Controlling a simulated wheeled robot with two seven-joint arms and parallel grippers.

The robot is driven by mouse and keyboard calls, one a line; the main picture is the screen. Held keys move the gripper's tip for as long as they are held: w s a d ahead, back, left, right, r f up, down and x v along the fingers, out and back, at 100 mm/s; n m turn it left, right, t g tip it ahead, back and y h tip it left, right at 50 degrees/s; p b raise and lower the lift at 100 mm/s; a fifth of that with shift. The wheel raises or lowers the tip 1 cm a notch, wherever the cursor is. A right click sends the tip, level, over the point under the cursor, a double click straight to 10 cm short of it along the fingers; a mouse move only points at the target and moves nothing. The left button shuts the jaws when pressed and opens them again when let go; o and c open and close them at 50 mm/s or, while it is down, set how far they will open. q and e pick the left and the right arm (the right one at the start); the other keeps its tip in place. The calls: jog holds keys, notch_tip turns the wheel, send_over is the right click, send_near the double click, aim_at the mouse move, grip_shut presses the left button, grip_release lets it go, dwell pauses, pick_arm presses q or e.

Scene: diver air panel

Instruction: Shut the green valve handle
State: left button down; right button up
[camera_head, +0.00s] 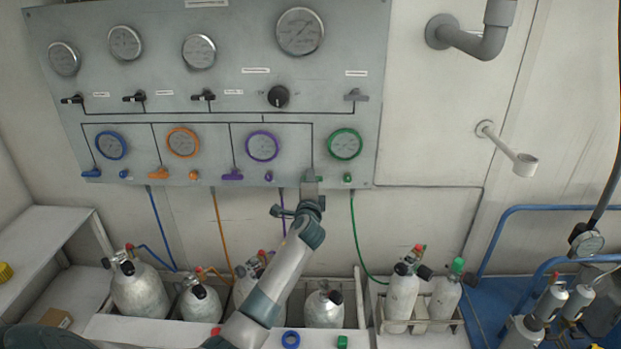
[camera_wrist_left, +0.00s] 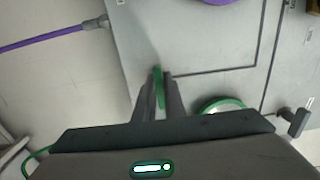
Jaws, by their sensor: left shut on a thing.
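The green valve handle (camera_wrist_left: 159,88) shows in the left wrist view between the two fingers of my left gripper (camera_wrist_left: 157,95), which is shut on it. In the head view my left gripper (camera_head: 309,187) reaches up to the panel's lower edge and hides most of the handle. The handle lies below and left of the green-rimmed gauge (camera_head: 345,144), which also shows in part in the left wrist view (camera_wrist_left: 222,105). My right gripper is not in view.
The grey panel (camera_head: 225,60) also carries blue, orange and purple handles, gauges and black knobs. Several gas cylinders (camera_head: 140,290) stand below in a rack. Coloured hoses hang from the panel. A pipe bracket (camera_head: 508,155) sticks out from the wall at right.

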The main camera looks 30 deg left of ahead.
pick_arm(q)
jog(key=shift+r, duration=0.1)
jog(key=c, duration=1.8)
grip_release()
jog(key=shift+c, duration=0.2)
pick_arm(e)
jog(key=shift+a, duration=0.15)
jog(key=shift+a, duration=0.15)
pick_arm(q)
jog(key=shift+s, duration=0.1)
